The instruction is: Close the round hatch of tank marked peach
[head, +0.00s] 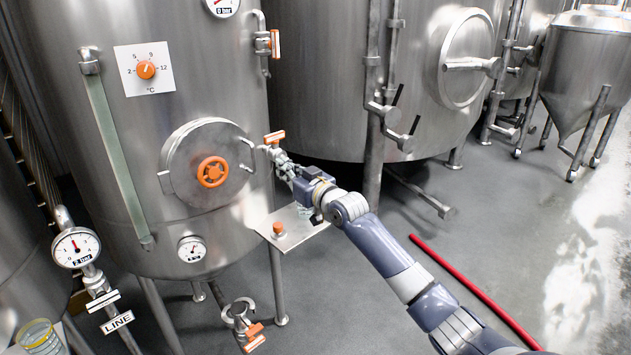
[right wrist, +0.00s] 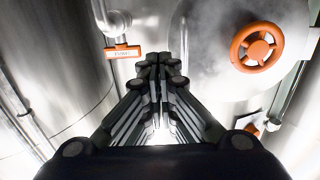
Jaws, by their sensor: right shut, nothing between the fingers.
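The round steel hatch (head: 186,150) sits on the front of the large tank (head: 180,105). It has an orange handwheel (head: 212,171) at its middle and a bar handle (head: 247,155) at its right edge. The hatch lies near its frame; I cannot tell if it is fully seated. No peach mark is readable. My right gripper (head: 275,154) is shut and empty, just right of the hatch's handle. In the right wrist view my closed fingers (right wrist: 158,62) point toward the tank, with the hatch (right wrist: 212,45) and handwheel (right wrist: 258,48) to the right. My left gripper is not in view.
An orange-tagged valve (head: 274,137) is close by my right gripper; its tag also shows in the right wrist view (right wrist: 122,53). A small steel shelf (head: 298,235) with an orange button (head: 278,228) is below. A red hose (head: 470,290) lies on the floor.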

